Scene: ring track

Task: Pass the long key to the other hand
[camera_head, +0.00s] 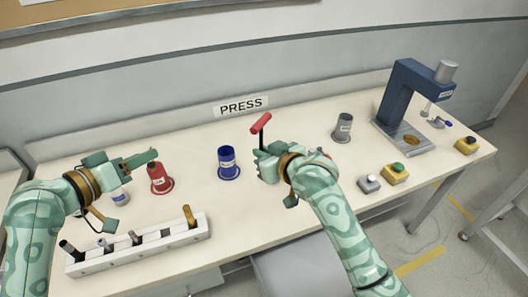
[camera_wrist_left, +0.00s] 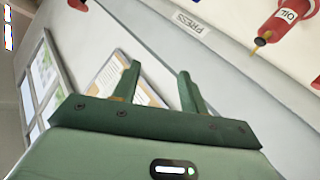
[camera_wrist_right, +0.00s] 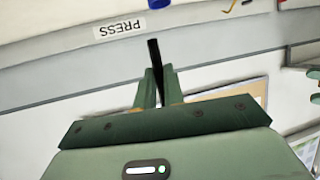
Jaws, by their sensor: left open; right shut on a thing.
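The long key has a red T-shaped handle (camera_head: 261,122) and a dark shaft. My right gripper (camera_head: 264,161) is shut on the shaft, with the handle standing above the fingers in the head view. The black shaft (camera_wrist_right: 155,62) also shows between the closed fingers in the right wrist view, where the red handle is out of sight. My left gripper (camera_head: 146,159) is open and empty to the left, above the bench near the red container. Its two fingers stand apart in the left wrist view (camera_wrist_left: 158,74).
On the bench (camera_head: 300,135) stand a red container (camera_head: 160,180), a blue one (camera_head: 228,164) and a grey one (camera_head: 343,128). A white rack (camera_head: 150,252) with several tools lies at front left. A blue press (camera_head: 400,95) and button boxes (camera_head: 396,173) stand right.

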